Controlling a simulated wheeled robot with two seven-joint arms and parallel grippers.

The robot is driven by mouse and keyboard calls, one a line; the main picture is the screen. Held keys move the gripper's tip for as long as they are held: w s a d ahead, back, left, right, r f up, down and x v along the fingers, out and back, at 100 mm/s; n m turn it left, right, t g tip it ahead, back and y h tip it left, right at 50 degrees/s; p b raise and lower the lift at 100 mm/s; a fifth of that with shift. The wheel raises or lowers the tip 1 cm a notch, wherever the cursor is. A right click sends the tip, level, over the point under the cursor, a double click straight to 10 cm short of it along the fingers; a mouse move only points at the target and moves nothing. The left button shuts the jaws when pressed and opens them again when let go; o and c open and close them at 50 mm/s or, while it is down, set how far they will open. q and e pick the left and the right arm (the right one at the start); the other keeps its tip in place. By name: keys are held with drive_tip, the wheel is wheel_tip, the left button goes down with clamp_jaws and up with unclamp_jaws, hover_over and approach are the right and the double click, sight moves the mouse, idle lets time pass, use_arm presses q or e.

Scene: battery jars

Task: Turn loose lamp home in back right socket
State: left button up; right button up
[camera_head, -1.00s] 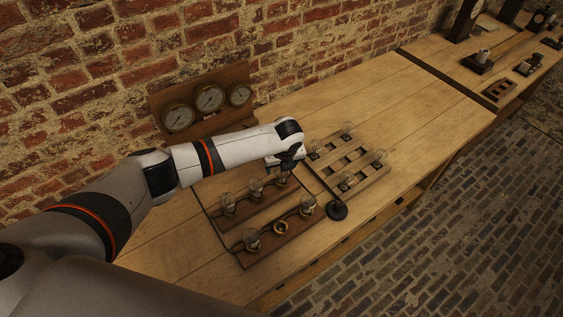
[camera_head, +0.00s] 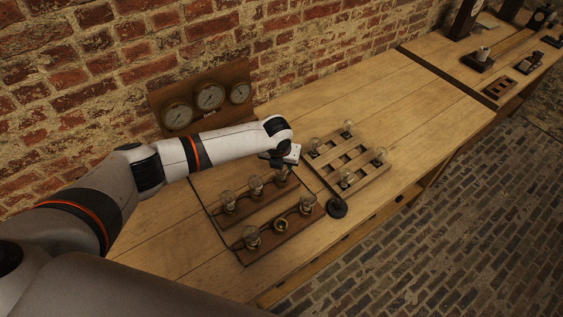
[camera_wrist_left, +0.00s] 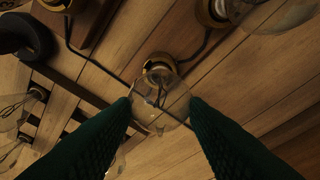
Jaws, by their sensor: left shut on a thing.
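My left gripper (camera_head: 281,165) is over the back right socket of the lamp board (camera_head: 210,192). In the left wrist view its two dark fingers (camera_wrist_left: 160,106) are shut on the clear glass bulb of a lamp (camera_wrist_left: 160,100), one on each side. The lamp's brass socket ring (camera_wrist_left: 158,63) shows just beyond the bulb. In the head view the lamp (camera_head: 281,175) shows partly below the hand. I cannot tell how deep its base sits. My right gripper is not in view.
The back row has other lamps (camera_head: 256,186). The front row holds lamps (camera_head: 251,239) and an empty brass socket (camera_head: 281,225). A slatted rack (camera_head: 325,179) with several bulbs and a black round object (camera_head: 337,208) stand to the right. Gauges (camera_head: 209,97) stand behind.

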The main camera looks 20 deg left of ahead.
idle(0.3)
use_arm(q)
drive_tip(key=m+h+b, duration=0.1)
drive_tip(key=m, duration=0.2)
drive_tip(key=shift+f+m, duration=0.15)
drive_tip(key=shift+m, duration=0.15)
drive_tip(key=shift+m+h+b, duration=0.3)
drive_tip(key=shift+m+b, duration=0.25)
drive_tip(key=shift+m, duration=0.55)
drive_tip(key=o, duration=0.9)
drive_tip(key=shift+r, duration=0.2)
